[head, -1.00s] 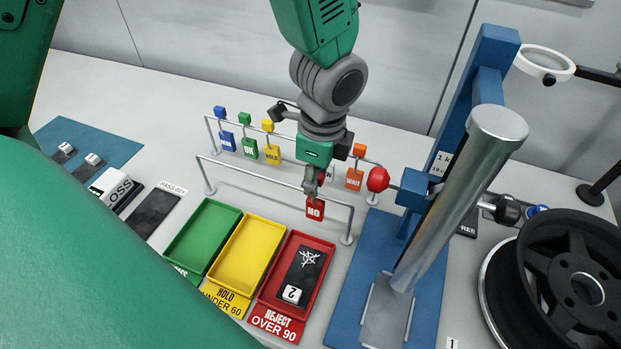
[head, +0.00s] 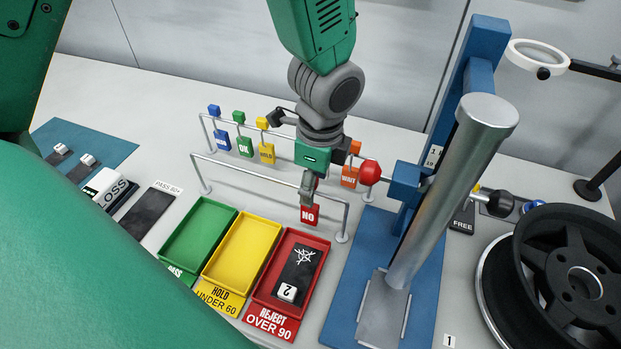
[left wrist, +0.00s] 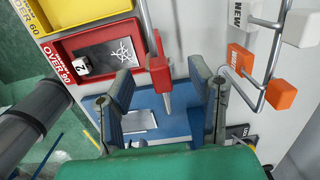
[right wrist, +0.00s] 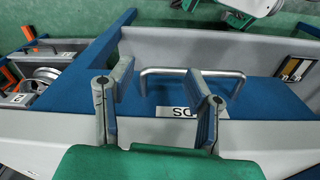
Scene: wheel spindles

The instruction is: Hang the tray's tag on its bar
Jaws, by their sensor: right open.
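The red NO tag (head: 310,215) is at the front bar (head: 255,173), near its right end, and appears to hang from it. In the left wrist view the tag (left wrist: 160,66) lies between the spread fingers of my left gripper (left wrist: 160,76), clear of both. In the head view my left gripper (head: 308,187) is right above the tag and hides part of the bar. The red REJECT tray (head: 262,292) stands in front of the bar with a dark card (head: 300,265) and a white block marked 2 (head: 287,292) in it. My right gripper (right wrist: 160,88) is open and empty.
A rear bar carries blue, green, yellow, white and orange tags (head: 349,176). Yellow (head: 222,277) and green (head: 180,262) trays stand left of the red one. A blue stand with a metal cylinder (head: 450,180) rises close on the right, with a black wheel (head: 535,255) beyond.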

